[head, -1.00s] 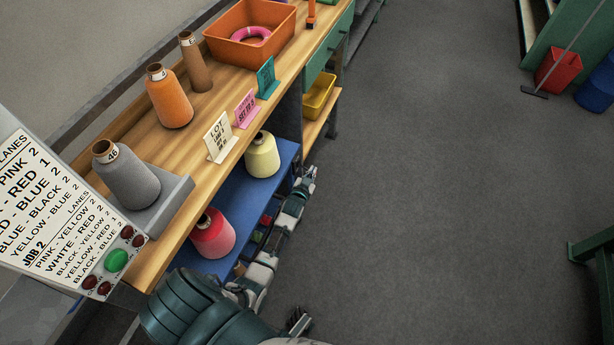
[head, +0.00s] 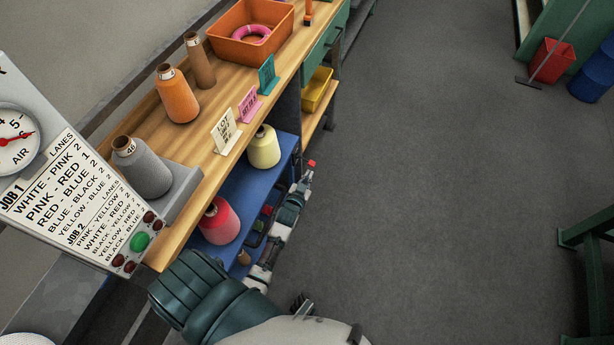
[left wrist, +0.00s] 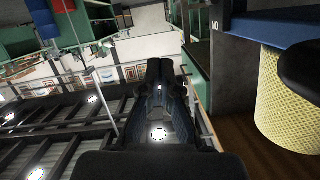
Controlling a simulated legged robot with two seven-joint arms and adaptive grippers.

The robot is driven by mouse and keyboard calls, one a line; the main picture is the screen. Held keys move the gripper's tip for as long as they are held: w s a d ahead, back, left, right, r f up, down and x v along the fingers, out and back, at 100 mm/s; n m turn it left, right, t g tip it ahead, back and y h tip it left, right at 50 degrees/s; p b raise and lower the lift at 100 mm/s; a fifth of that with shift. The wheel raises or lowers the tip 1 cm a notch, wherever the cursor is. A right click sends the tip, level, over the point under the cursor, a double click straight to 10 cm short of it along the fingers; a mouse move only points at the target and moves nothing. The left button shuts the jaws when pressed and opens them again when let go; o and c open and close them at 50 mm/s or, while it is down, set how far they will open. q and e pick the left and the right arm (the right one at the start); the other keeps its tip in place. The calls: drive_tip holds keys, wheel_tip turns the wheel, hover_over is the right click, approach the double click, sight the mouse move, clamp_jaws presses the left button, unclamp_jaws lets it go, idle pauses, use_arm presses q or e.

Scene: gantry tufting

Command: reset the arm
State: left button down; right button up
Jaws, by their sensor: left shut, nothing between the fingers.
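My left arm reaches from the bottom of the head view along the open side of the wooden bench (head: 200,178). My left gripper (head: 308,168) is at its far end, beside the blue lower shelf (head: 250,178) and right of the pale yellow yarn cone (head: 264,147). It is apart from the cone. In the left wrist view the gripper fingers (left wrist: 160,75) are together with nothing between them. A yellow textured cone (left wrist: 288,100) shows there at the right, close by. My right gripper is not visible.
A red-pink cone (head: 219,220) stands on the blue shelf close to my left forearm. Grey (head: 143,168) and orange (head: 177,95) cones, small signs and an orange bin (head: 250,45) are on the bench. A control panel (head: 75,190) is at left. Grey floor (head: 430,170) lies open to the right.

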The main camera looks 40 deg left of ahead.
use_arm(q)
drive_tip(key=shift+d, duration=0.2)
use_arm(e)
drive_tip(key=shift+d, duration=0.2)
use_arm(q)
drive_tip(key=shift+a, duration=0.1)
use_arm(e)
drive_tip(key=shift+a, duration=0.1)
use_arm(q)
drive_tip(key=s+d+f+m+g+h+p, duration=0.1)
drive_tip(key=s+d+f+g+h, duration=0.15)
drive_tip(key=s+d+f, duration=0.45)
drive_tip(key=s+d+f+m+g+h, duration=0.15)
drive_tip(key=s+f+g, duration=0.25)
drive_tip(key=s+f, duration=0.55)
drive_tip(key=s+d+f+g, duration=0.3)
drive_tip(key=s+f, duration=0.1)
drive_tip(key=s, duration=0.5)
drive_tip(key=s+d+f+g, duration=0.3)
drive_tip(key=s+f, duration=0.2)
drive_tip(key=s, duration=0.5)
drive_tip(key=shift+d+f+p, duration=0.25)
drive_tip(key=shift+f+p, duration=0.05)
drive_tip(key=shift+p, duration=0.1)
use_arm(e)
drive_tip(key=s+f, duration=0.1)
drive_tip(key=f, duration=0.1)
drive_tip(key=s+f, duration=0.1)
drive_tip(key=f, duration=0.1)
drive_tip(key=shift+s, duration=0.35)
